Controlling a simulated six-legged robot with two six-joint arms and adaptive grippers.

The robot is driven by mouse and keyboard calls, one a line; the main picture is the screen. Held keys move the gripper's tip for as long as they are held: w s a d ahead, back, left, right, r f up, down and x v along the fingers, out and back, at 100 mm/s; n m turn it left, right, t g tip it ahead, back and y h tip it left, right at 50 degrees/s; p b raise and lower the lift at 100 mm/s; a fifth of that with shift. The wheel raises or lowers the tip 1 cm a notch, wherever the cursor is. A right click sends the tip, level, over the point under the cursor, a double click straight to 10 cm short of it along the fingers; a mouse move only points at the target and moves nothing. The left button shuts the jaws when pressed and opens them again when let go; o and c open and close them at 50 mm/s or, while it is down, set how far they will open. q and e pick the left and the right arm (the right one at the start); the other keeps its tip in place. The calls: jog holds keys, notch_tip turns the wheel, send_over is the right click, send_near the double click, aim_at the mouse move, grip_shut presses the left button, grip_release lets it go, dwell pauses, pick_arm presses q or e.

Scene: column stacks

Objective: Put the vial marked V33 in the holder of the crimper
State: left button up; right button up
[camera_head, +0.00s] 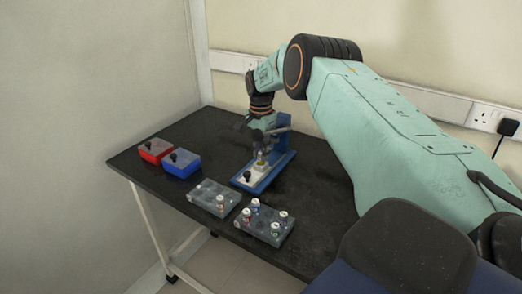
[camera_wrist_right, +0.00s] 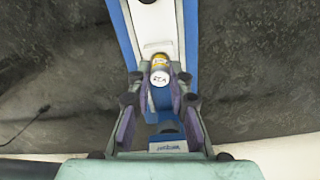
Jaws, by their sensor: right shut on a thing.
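The crimper (camera_head: 268,181) is a blue stand with a white sliding plate on its base, at the back of the black table. My right gripper (camera_head: 262,148) is over its base. In the wrist view my right gripper (camera_wrist_right: 160,84) is shut on a small vial (camera_wrist_right: 160,65) with a gold band and a white cap. The vial (camera_head: 261,160) is upright above the white plate (camera_wrist_right: 159,25). The fingers hide the holder, so I cannot tell whether the vial touches it. My left gripper is out of view.
A grey rack (camera_head: 205,201) with one vial and another rack (camera_head: 262,238) with several vials stand at the front edge. Bare table lies between boxes and crimper.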

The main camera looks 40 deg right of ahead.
jog(key=shift+f, duration=0.5)
dwell(0.4)
jog(key=o, duration=0.9)
jog(key=o, duration=0.3)
jog(key=shift+o, duration=0.2)
